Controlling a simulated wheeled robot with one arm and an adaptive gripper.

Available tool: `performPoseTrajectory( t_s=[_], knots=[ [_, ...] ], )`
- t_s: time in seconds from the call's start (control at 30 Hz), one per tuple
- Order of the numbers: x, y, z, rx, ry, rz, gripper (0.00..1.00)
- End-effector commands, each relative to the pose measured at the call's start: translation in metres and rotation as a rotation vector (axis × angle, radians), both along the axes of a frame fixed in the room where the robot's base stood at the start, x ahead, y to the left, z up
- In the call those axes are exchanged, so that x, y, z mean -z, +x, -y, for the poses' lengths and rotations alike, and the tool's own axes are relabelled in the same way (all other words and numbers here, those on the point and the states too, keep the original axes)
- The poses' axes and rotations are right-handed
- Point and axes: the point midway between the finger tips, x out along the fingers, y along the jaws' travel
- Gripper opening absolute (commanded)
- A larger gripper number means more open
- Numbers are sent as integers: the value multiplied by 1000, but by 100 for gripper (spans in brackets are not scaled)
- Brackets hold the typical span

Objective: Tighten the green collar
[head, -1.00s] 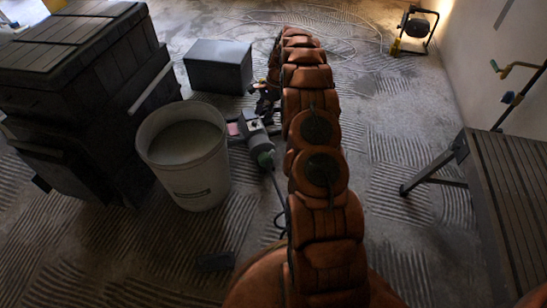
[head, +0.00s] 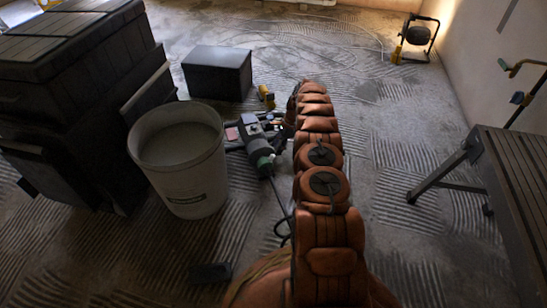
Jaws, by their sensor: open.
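The green collar (head: 265,163) is a small ring at the near end of a grey power tool (head: 253,138), which lies on the floor right of the white bucket. A thin dark rod or cable runs from the collar toward me. My gripper (head: 281,132) shows only in part, as dark pieces at the left side of my orange-brown padded arm. It is open, just right of the tool and a little beyond the collar. I cannot tell whether it touches the tool. My arm hides the rest of it.
The white bucket (head: 182,165) stands close left of the tool. Black stacked cases (head: 70,100) are at left, a dark box (head: 217,72) behind, and a yellow object (head: 266,96) beside it. A slatted bench (head: 515,185) is at right.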

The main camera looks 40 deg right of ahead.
Motion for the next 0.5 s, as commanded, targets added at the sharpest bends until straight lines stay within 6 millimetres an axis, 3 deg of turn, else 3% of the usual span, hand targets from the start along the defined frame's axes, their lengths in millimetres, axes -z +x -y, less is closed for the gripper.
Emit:
performPoseTrajectory(
  t_s=[0.23,0.5],
  knots=[
    [38,4,-13,0,-1,1,44],
    [50,6,-19,0,-1,1,44]
  ],
)
